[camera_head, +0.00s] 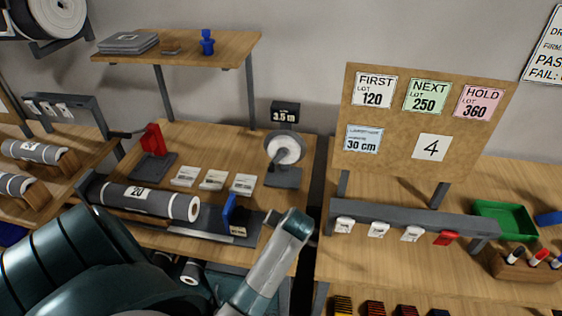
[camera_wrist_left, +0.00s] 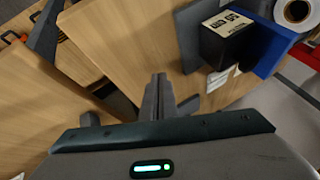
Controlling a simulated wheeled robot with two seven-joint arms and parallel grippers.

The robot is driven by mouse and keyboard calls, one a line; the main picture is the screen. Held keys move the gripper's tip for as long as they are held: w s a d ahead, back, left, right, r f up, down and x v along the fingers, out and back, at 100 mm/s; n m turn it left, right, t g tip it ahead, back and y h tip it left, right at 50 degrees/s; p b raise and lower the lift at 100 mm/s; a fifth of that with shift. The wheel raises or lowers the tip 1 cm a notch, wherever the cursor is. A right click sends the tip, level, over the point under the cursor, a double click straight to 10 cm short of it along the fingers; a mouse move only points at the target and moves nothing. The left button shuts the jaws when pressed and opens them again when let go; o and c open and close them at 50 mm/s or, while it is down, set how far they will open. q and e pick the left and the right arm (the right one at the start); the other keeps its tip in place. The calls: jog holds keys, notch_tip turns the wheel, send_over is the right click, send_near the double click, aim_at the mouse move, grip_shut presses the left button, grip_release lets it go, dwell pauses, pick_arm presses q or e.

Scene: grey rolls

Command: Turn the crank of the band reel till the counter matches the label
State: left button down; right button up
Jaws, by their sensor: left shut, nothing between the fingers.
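The band reel (camera_head: 284,150) is a pale disc on a grey stand at the back of the middle bench. Its dark counter (camera_head: 285,114) above appears to read 3.5. I cannot make out its crank clearly. My right gripper is not in view.
A dark block (camera_wrist_left: 229,38) and a blue plate (camera_wrist_left: 272,45) stand close to my left gripper. A grey roll (camera_head: 147,199) lies to their left. A red piece (camera_head: 153,140) stands at the back left.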

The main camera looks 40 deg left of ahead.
pick_arm(q)
jog(key=w+a+r+n+g+y, duration=0.1)
jog(key=w+a+r, duration=0.2)
jog(key=w, duration=0.6)
jog(key=w+a+r+n+g, duration=0.1)
jog(key=w+a+r+n, duration=0.1)
jog(key=w+r, duration=0.5)
jog(key=w, duration=0.2)
jog(key=shift+w+a+n+y, duration=0.3)
jog(key=shift+a+y, duration=0.1)
